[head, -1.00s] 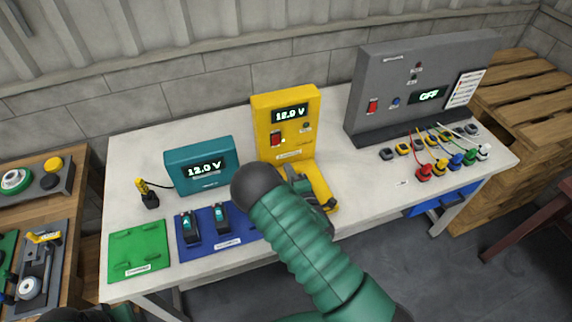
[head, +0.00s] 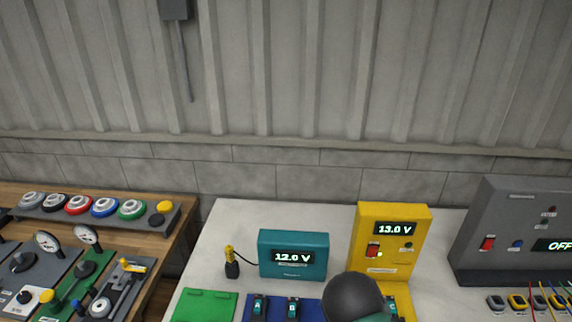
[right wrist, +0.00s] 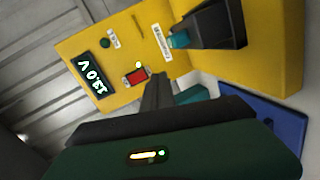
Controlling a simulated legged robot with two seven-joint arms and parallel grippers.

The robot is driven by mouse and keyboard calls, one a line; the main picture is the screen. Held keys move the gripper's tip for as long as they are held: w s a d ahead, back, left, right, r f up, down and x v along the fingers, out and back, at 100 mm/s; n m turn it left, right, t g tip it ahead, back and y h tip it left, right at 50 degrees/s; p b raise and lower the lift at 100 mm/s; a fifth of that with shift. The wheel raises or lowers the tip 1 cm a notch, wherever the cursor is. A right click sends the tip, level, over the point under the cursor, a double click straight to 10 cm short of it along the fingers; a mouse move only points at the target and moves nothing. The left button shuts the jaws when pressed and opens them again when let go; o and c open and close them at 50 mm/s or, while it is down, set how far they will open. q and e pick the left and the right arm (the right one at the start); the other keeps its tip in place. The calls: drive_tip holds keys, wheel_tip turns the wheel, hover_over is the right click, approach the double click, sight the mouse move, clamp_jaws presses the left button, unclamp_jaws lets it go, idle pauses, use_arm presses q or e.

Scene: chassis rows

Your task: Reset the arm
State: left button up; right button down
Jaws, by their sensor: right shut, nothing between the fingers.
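My right arm shows in the head view as a dark rounded joint (head: 355,298) in front of the yellow station, hiding its lower part. In the right wrist view my right gripper (right wrist: 156,80) is shut and empty, close to the red switch (right wrist: 136,77) on the yellow station's face. I cannot tell whether it touches the switch. The yellow station (head: 393,240) reads 13.0 V, with a small light lit beside the switch. A black and teal block (right wrist: 212,28) sits at its base in the wrist view. My left gripper is not in view.
A teal meter (head: 293,255) reads 12.0 V, with a yellow-black probe (head: 231,262) beside it. Black-teal blocks A (head: 258,308) and B (head: 292,309) stand on a blue mat. A green mat (head: 205,306) lies left. A grey panel (head: 515,235) reads OFF at right.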

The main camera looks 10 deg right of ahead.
drive_tip(key=s+a+r+m+g+y, duration=0.2)
drive_tip(key=s+a+r+m+g, duration=0.1)
drive_tip(key=s+a+m+g, duration=0.3)
drive_tip(key=s+a+r+m+g+y, duration=0.2)
drive_tip(key=s+a+m+g, duration=0.3)
drive_tip(key=s+a, duration=0.4)
drive_tip(key=shift+s+r+m+g+y, duration=0.3)
drive_tip(key=shift+s+r+m+g, duration=0.15)
drive_tip(key=shift+m, duration=0.25)
